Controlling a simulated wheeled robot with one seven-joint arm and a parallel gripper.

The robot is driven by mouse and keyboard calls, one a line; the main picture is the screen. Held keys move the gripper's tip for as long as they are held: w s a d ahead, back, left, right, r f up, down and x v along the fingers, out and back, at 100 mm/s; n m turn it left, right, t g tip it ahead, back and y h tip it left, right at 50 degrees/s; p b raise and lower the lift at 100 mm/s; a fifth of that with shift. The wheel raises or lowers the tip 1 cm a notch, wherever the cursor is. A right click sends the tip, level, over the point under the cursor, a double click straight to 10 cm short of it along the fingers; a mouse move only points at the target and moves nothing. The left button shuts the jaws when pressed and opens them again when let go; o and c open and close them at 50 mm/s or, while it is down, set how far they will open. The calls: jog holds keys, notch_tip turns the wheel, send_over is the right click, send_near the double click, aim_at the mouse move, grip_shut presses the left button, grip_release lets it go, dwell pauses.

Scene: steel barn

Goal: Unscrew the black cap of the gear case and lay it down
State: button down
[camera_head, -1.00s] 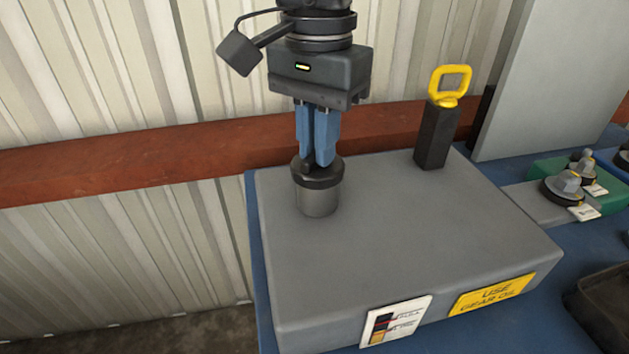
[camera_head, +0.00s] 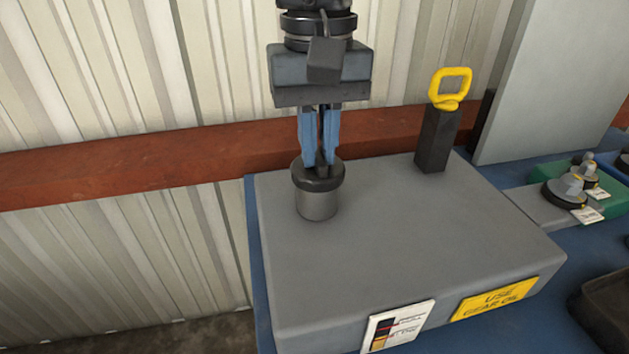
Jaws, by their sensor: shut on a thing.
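The gear case (camera_head: 400,245) is a grey box with a yellow "USE GEAR OIL" label and a white card on its front. A short metal neck (camera_head: 316,204) stands up near its back left. The black cap (camera_head: 318,180) sits level on top of the neck, with no gap visible between them. My gripper (camera_head: 319,163) points straight down from above, its blue fingers shut on the raised grip of the cap. The fingers partly hide that grip.
A yellow-ringed dipstick handle (camera_head: 449,88) rises from a black post (camera_head: 437,140) at the case's back right. A green tray (camera_head: 560,172) and a dark bin (camera_head: 603,305) lie to the right. The case top's middle is clear.

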aim_at(317, 153)
jog(key=shift+r, duration=0.3)
jog(key=shift+r+p, duration=0.45)
jog(key=shift+r, duration=0.25)
jog(key=shift+r, duration=0.55)
jog(key=shift+r+p, duration=1.7)
jog(key=shift+r, duration=0.8)
